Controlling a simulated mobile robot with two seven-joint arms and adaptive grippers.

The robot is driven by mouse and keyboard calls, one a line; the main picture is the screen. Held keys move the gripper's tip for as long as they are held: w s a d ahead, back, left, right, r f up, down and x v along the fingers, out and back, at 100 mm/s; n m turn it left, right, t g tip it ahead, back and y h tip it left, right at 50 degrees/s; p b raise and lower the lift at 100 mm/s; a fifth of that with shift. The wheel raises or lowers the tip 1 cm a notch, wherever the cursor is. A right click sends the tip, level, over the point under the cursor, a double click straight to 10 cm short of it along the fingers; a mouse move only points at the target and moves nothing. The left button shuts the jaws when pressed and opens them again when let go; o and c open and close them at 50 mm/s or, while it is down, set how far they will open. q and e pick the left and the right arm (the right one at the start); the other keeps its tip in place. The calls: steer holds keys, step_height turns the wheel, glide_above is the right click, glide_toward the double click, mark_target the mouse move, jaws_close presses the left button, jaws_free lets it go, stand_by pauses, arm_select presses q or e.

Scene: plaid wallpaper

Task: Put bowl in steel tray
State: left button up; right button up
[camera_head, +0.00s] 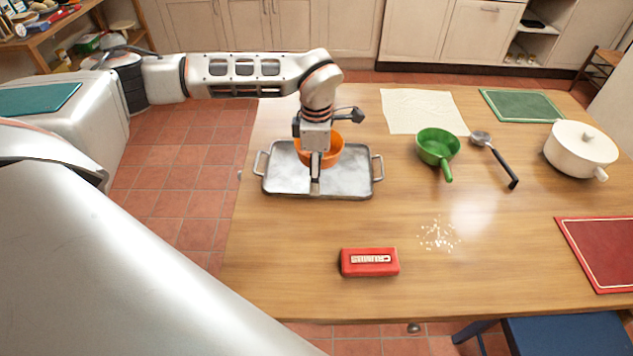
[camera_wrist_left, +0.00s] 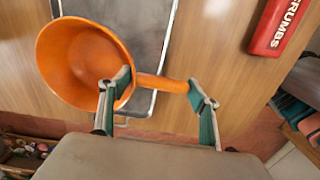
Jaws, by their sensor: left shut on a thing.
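An orange bowl (camera_head: 334,152) with a straight handle is at the steel tray (camera_head: 282,180), over its middle and back in the head view. My left gripper (camera_head: 315,172) comes down from above in front of the bowl. In the left wrist view the bowl (camera_wrist_left: 75,60) shows its open side, and its handle lies between the fingers of my left gripper (camera_wrist_left: 160,82), which is shut on it. The tray (camera_wrist_left: 150,45) is partly hidden behind the bowl. I cannot tell whether the bowl touches the tray. My right gripper is not in view.
A green bowl with handle (camera_head: 437,147), a black-handled utensil (camera_head: 495,160) and a white lidded pot (camera_head: 580,150) stand to the right. A red box (camera_head: 370,262) and white crumbs (camera_head: 438,235) lie nearer. The wooden table (camera_head: 300,225) is clear just in front of the tray.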

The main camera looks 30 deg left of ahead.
arm_select(q)
step_height(320, 180, down, 4)
steer(key=shift+f, duration=0.1)
steer(key=o, duration=1.5)
steer(key=shift+o, duration=0.2)
step_height(320, 180, up, 12)
steer(key=shift+r, duration=0.1)
steer(key=shift+s, duration=0.1)
